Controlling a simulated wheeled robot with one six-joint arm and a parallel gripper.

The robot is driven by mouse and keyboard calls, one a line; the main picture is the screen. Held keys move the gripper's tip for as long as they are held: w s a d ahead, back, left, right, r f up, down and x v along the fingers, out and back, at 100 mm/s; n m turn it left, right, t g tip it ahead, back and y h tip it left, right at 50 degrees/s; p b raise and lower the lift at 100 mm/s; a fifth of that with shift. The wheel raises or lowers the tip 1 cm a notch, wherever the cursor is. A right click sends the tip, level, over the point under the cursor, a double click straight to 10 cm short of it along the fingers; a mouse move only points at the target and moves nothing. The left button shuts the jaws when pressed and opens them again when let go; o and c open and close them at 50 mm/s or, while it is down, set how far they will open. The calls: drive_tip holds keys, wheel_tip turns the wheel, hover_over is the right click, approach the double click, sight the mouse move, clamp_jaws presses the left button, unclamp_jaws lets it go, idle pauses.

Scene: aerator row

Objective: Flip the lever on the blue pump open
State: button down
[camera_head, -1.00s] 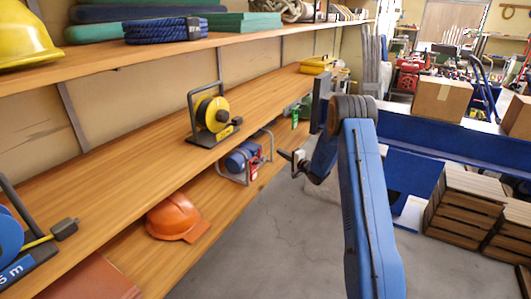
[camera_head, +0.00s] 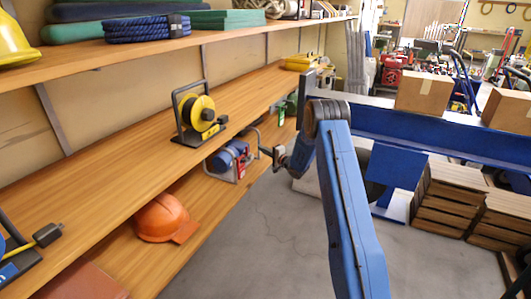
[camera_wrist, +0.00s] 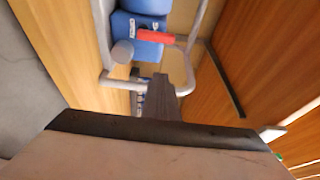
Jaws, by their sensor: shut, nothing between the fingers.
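The blue pump (camera_head: 228,157) sits in a grey tube frame on the lower shelf. In the wrist view its blue body (camera_wrist: 125,28) is at the top, with a red lever (camera_wrist: 156,36) lying roughly crosswise in that picture. My gripper (camera_head: 263,150) is just right of the pump's frame. In the wrist view my gripper (camera_wrist: 160,82) shows as dark, closed fingers pointing at the pump, with nothing held. The fingertips are close to the grey tube and below the lever in that picture. Whether they touch the tube I cannot tell.
A yellow cable reel (camera_head: 200,113) stands on the shelf above the pump. An orange helmet (camera_head: 162,218) lies left of the pump on the lower shelf. A green item (camera_head: 283,109) is behind it. The floor (camera_head: 245,240) in front of the shelves is clear.

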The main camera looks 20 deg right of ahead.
sight(247, 151)
drive_tip(key=shift+w+a, duration=0.3)
drive_tip(key=shift+a, duration=0.55)
drive_tip(key=shift+w+a, duration=0.25)
drive_tip(key=shift+a, duration=0.6)
drive_tip(key=shift+w+a, duration=0.3)
drive_tip(key=shift+a, duration=0.55)
